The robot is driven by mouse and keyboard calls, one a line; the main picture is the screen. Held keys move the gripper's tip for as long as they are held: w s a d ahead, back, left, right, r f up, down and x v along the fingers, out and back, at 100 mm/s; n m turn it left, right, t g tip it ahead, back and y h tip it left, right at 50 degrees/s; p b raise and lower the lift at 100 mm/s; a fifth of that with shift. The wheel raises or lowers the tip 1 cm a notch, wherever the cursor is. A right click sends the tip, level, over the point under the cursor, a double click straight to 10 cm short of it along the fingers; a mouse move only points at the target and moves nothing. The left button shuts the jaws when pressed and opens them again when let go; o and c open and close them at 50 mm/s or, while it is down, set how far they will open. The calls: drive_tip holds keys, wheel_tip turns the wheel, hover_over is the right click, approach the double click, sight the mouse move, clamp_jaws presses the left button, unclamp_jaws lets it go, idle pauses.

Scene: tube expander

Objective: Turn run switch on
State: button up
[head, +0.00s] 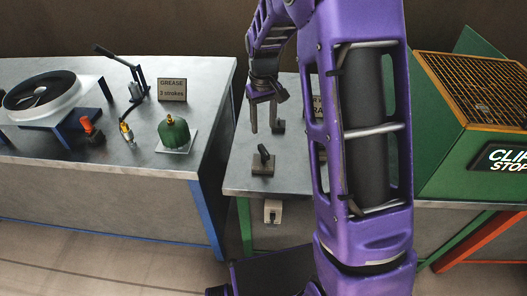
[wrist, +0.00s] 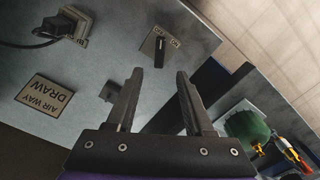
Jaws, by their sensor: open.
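A small plate with a black knob (head: 263,160), which looks like the run switch, sits near the front left of the middle bench. In the wrist view the knob (wrist: 160,48) is just beyond my fingertips, on a light plate with small lettering that I cannot read surely. My gripper (head: 264,129) points down, above and behind the knob, and apart from it. In the wrist view my gripper (wrist: 158,78) is open, with nothing between its fingers. Whether the switch is on cannot be told.
An "AIRWAY DRAW" sign (wrist: 52,99) and a socket box with a cable (wrist: 75,25) are on the same bench. A box with a switch or plug (head: 272,211) is on its front face. The left bench holds a green container (head: 173,132). A green machine (head: 470,130) stands right.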

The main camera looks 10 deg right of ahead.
sight(263, 150)
wheel_tip(263, 150, down, 12)
drive_tip(key=shift+f+b, duration=0.1)
drive_tip(key=shift+b, duration=0.2)
clamp_jaws()
